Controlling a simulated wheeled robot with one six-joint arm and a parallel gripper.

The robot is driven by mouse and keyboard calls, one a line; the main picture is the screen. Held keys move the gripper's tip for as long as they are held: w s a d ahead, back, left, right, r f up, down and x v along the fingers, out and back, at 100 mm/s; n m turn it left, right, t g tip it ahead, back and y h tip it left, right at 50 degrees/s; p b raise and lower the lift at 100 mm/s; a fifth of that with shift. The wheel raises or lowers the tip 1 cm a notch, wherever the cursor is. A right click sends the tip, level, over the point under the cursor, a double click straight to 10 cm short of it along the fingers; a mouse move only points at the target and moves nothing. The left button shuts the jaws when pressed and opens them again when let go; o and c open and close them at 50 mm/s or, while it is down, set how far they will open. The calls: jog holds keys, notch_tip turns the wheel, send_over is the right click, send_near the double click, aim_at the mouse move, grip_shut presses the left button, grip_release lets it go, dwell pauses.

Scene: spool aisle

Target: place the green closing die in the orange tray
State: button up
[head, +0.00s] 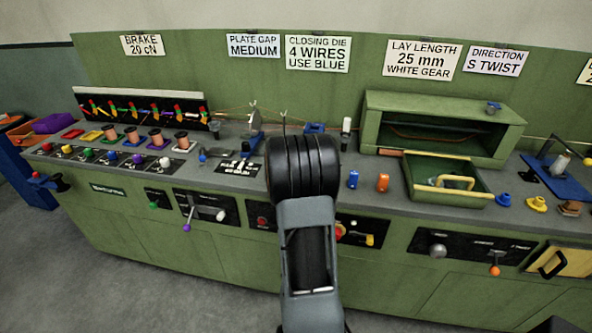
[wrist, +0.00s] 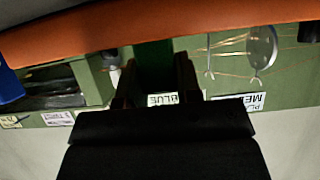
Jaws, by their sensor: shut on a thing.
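My gripper (wrist: 157,88) shows in the wrist view, with a dark green piece (wrist: 153,58) between its two dark fingers. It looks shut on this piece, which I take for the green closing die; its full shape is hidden. In the head view my own arm hides the gripper and the die. A broad orange surface (wrist: 170,35) crosses the top of the wrist view, close to the camera; I cannot tell whether it is the tray. In the head view, an orange tray-like thing (head: 24,132) shows at the far left, beside a purple one.
A blue piece (head: 353,179) and an orange piece (head: 383,182) stand on the bench right of my arm. A green tray (head: 445,196) with a yellow handle-like piece lies farther right, before an open green box (head: 440,112). Spools (head: 155,136) line the left side.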

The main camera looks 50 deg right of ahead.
jog(key=shift+f, duration=0.1)
jog(key=o, duration=1)
